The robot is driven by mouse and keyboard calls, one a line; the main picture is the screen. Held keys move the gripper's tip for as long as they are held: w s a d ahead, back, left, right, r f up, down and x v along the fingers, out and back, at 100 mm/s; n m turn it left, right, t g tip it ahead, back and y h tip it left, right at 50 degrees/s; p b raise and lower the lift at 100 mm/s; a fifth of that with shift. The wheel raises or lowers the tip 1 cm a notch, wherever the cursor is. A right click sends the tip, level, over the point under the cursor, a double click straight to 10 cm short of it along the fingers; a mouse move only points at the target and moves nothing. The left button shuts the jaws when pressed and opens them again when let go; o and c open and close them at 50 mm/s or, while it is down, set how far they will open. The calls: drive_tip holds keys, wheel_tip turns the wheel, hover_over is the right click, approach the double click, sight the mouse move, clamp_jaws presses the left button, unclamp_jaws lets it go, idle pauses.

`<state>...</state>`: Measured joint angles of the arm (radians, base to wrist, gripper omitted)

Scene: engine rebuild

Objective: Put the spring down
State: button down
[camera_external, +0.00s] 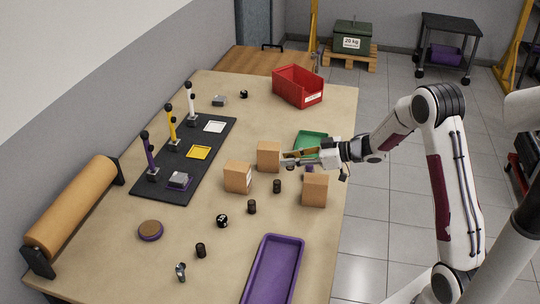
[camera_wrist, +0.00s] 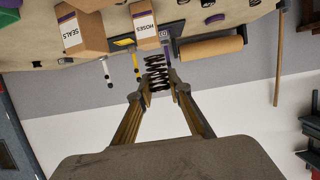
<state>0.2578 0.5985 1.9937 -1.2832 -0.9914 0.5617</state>
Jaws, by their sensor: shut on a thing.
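My gripper (camera_external: 299,157) is over the far right part of the workbench, among the cardboard boxes, with the arm reaching in from the right. In the wrist view, my gripper (camera_wrist: 161,80) is shut on a dark coil spring (camera_wrist: 156,72), which sits between the two fingertips and reaches past them. The spring is too small to make out clearly in the external view. The workbench (camera_external: 215,250) lies below the gripper; I cannot tell the exact gap.
Cardboard boxes (camera_external: 268,157) (camera_external: 238,176) (camera_external: 315,189) stand close around the gripper. A green tray (camera_external: 311,139) lies behind it and a red bin (camera_external: 298,87) farther back. A purple tray (camera_external: 273,270) is at the front. Several small dark cylinders (camera_external: 277,186) stand on the bench.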

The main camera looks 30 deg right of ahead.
drive_tip(key=w+d+m+t+h, duration=0.3)
drive_tip(key=w+d+m+h, duration=0.2)
drive_tip(key=w+d, duration=0.7)
drive_tip(key=m+h, duration=0.5)
drive_tip(key=h, duration=0.2)
hover_over(307, 141)
drive_tip(key=s+a, duration=0.4)
drive_tip(key=shift+m+t, duration=0.3)
drive_tip(key=shift+t, duration=0.1)
drive_tip(key=shift+s+d+f, duration=0.15)
drive_tip(key=shift+f, duration=2.45)
drive_tip(key=shift+f, duration=0.1)
drive_tip(key=shift+f, duration=3)
drive_tip(key=shift+f, duration=0.1)
drive_tip(key=shift+f, duration=1.75)
drive_tip(key=shift+f, duration=0.2)
